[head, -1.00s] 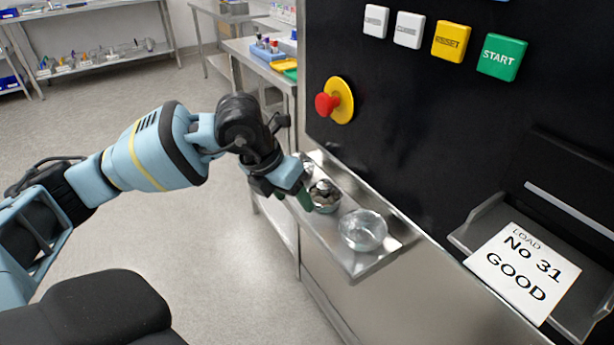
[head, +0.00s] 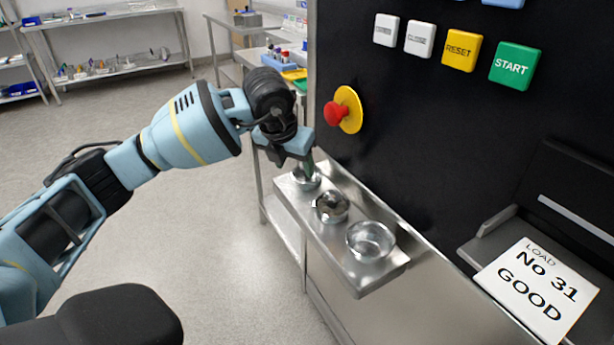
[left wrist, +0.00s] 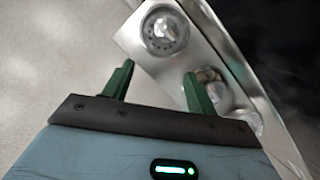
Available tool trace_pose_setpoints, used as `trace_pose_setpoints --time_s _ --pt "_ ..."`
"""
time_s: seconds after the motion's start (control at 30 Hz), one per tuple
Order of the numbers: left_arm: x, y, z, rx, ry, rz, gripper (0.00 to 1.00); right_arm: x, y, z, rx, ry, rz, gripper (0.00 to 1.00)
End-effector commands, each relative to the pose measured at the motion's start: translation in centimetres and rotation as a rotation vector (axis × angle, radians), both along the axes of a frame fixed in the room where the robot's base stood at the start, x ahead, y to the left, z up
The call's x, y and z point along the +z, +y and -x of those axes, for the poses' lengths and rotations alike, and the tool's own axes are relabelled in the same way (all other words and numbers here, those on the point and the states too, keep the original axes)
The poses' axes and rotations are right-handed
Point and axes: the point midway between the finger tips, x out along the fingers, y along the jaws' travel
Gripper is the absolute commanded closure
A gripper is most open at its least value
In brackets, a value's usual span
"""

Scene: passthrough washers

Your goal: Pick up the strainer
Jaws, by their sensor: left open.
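The strainer appears to be the round metal bowl with small dark holes in its base, seen in the left wrist view (left wrist: 165,30) near the end of a metal shelf. In the head view the strainer (head: 307,181) sits at the shelf's far end, partly hidden by my left gripper (head: 305,165). My left gripper is open and empty, pointing down over the far part of the shelf. In the left wrist view its green fingers (left wrist: 157,88) are spread apart, with the strainer beyond them. My right gripper is not in view.
The narrow metal shelf (head: 350,272) also holds a middle bowl (head: 331,207) with shiny contents and a clear bowl (head: 370,240) at the near end. The black machine panel (head: 420,130), with a red knob (head: 336,113), rises close on the right. Open floor lies left.

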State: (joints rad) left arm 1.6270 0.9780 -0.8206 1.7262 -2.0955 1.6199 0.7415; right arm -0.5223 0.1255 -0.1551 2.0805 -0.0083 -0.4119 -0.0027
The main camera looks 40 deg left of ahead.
Motion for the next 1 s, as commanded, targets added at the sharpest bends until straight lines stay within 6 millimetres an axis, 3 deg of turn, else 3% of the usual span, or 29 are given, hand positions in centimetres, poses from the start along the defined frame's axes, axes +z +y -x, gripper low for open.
trace_pose_setpoints --time_s 0.13,0.47,0.77,0.83,1.0 --pt "0.0 0.2 -1.3 0.001 0.000 0.001 0.42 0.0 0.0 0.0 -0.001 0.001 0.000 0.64" --pt "0.0 0.3 -1.9 0.001 0.000 0.001 0.42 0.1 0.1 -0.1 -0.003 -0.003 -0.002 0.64" --pt "0.0 0.9 -5.0 0.001 0.000 0.001 0.42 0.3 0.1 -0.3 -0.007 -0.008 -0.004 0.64" --pt "-1.4 1.0 -5.2 -0.001 0.004 0.000 0.42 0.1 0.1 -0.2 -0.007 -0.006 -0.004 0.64" --pt "-2.7 1.1 -5.7 0.000 0.002 0.000 0.42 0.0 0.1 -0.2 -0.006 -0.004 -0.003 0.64"
